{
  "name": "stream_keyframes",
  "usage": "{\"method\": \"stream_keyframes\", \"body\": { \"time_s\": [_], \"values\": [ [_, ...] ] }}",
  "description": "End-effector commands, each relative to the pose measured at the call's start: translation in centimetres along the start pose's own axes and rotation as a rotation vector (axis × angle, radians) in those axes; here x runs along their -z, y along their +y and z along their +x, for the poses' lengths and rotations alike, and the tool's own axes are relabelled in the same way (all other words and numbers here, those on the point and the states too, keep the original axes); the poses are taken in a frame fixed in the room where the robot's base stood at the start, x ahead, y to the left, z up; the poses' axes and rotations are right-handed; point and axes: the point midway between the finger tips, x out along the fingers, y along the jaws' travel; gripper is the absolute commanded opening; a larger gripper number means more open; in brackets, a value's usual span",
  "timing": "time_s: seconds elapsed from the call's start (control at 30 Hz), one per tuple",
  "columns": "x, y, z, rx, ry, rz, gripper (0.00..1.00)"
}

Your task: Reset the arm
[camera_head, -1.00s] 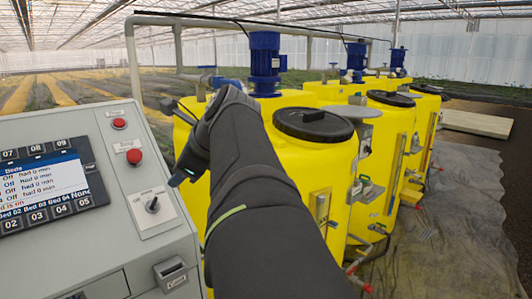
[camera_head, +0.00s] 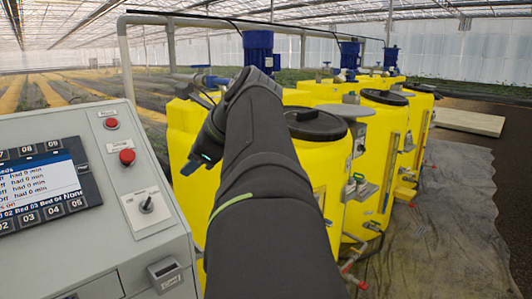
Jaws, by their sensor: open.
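My arm reaches up the middle of the view in front of the yellow tanks. My gripper (camera_head: 192,166) hangs at its far end, left of the forearm, pointing down and left. It is small and dark here, with a green light near it, and holds nothing that I can see. It is right of the grey control panel (camera_head: 60,255), apart from the switch (camera_head: 147,205) on the panel's sloping face. The arm hides part of the nearest tanks.
Yellow tanks (camera_head: 328,170) with black lids and blue motors (camera_head: 258,50) stand behind and right of my arm. The panel has two red buttons (camera_head: 127,156) and a lit screen (camera_head: 42,180). Grey ground sheeting (camera_head: 445,225) lies open at the right.

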Motion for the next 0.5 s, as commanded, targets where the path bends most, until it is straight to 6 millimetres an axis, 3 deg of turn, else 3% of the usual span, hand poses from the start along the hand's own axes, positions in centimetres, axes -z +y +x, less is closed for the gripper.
{"method": "stream_keyframes", "body": {
  "time_s": [0.5],
  "values": [
    [-2.6,2.8,6.1,-0.003,-0.002,-0.003,0.49]
  ]
}}
